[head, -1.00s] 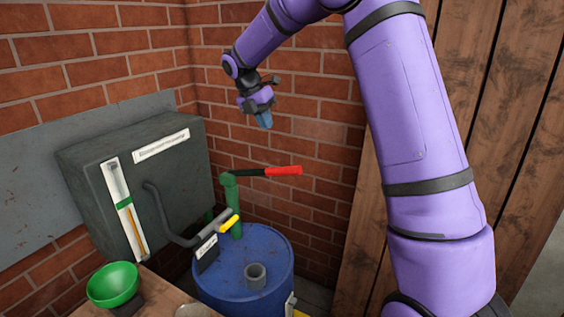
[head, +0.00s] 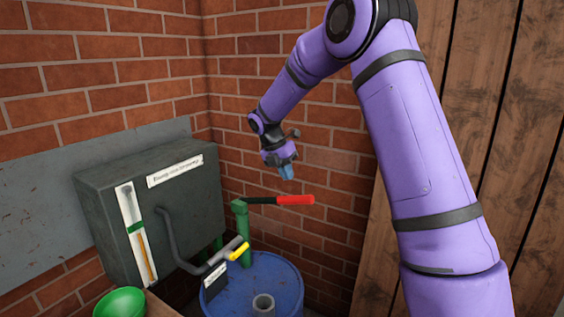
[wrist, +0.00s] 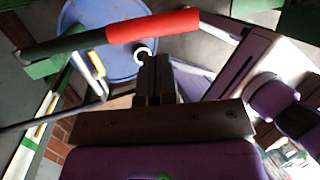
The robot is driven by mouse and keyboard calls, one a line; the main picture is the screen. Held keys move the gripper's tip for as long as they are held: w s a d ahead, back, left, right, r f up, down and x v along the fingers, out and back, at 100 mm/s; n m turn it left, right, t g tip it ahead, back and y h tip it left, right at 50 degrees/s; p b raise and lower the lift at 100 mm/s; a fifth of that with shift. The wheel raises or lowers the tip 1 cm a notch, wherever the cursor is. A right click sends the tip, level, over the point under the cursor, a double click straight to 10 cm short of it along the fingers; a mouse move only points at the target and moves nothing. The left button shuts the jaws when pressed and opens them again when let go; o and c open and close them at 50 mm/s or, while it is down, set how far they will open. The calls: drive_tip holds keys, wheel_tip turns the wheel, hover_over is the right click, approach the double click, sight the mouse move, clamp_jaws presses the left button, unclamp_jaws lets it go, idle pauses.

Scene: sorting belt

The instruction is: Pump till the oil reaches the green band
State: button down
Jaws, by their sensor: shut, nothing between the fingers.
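The green pump (head: 242,232) stands at the blue drum, its black lever ending in a red grip (head: 295,200) that points right, about level. The level gauge (head: 137,236) on the dark tank has a green band (head: 136,227) above its middle; the amber oil column (head: 149,259) shows in the lower part, its top below the band. My gripper (head: 287,172) is shut and empty, above the red grip and apart from it. In the wrist view the red grip (wrist: 153,26) crosses just beyond my shut fingers (wrist: 155,75).
The dark tank (head: 190,195) with a white label is at the left against the brick wall. A bent pipe with a yellow handle (head: 238,251) runs over the blue drum (head: 285,285). A green funnel (head: 120,303) is at the lower left; wooden boards stand at the right.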

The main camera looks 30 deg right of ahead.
sight(294, 197)
drive_tip(key=x, duration=0.6)
drive_tip(key=shift+d+f, duration=0.15)
drive_tip(key=shift+f, duration=0.05)
